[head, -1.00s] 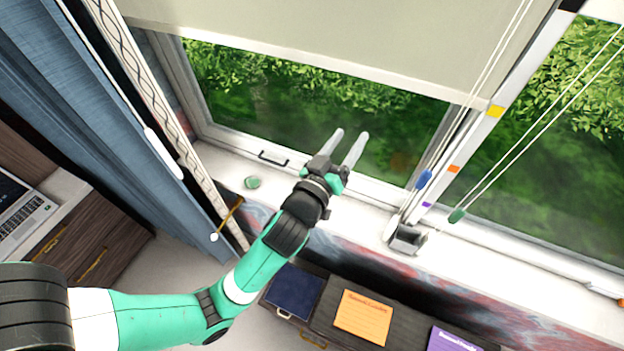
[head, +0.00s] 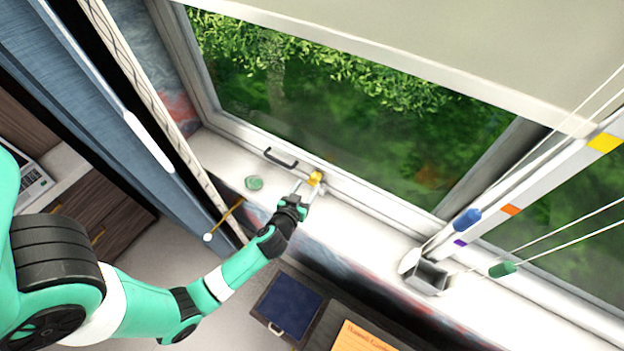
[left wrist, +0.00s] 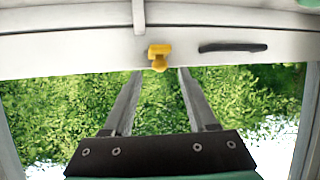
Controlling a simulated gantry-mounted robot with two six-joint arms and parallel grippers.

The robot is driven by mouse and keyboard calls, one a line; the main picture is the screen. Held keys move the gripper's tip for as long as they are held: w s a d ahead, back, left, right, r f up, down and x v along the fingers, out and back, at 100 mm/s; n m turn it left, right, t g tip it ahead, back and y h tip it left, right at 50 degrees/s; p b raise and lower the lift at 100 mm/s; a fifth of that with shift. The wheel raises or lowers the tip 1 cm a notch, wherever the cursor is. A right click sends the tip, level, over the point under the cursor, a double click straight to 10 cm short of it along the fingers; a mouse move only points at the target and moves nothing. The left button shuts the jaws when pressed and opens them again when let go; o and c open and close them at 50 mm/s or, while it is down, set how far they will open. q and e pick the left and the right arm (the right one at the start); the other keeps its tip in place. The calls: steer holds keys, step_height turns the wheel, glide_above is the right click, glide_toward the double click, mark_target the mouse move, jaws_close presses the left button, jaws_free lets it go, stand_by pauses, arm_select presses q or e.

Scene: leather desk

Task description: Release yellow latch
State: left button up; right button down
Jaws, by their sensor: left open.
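The yellow latch (head: 316,177) sits on the lower white window frame, to the right of the dark handle. In the left wrist view the yellow latch (left wrist: 158,57) lies just beyond the fingertips, centred between them. My left gripper (head: 307,189) is open at the latch, its fingers pointing at it. In the left wrist view my left gripper (left wrist: 160,76) has two parallel grey fingers spread apart with nothing between them but the view of foliage. I cannot tell whether a finger touches the latch. My right gripper is not in view.
The dark window handle (head: 281,158) is beside the latch. A small green round object (head: 254,183) lies on the white sill (head: 375,232). Blind cords with a blue tassel (head: 467,219) and a green tassel (head: 502,269) hang at the right. A blue curtain (head: 75,85) hangs left.

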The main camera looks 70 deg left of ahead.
mark_target(313, 178)
arm_select(q)
steer(key=x, duration=0.5)
steer(key=shift+w, duration=0.1)
jaws_close()
steer(key=r+g+p, duration=0.1)
steer(key=p, duration=0.2)
steer(key=shift+w+a+r+h+p, duration=0.15)
steer(key=shift+r+h+p, duration=0.05)
steer(key=shift+h+p, duration=0.2)
steer(key=shift+f, duration=0.35)
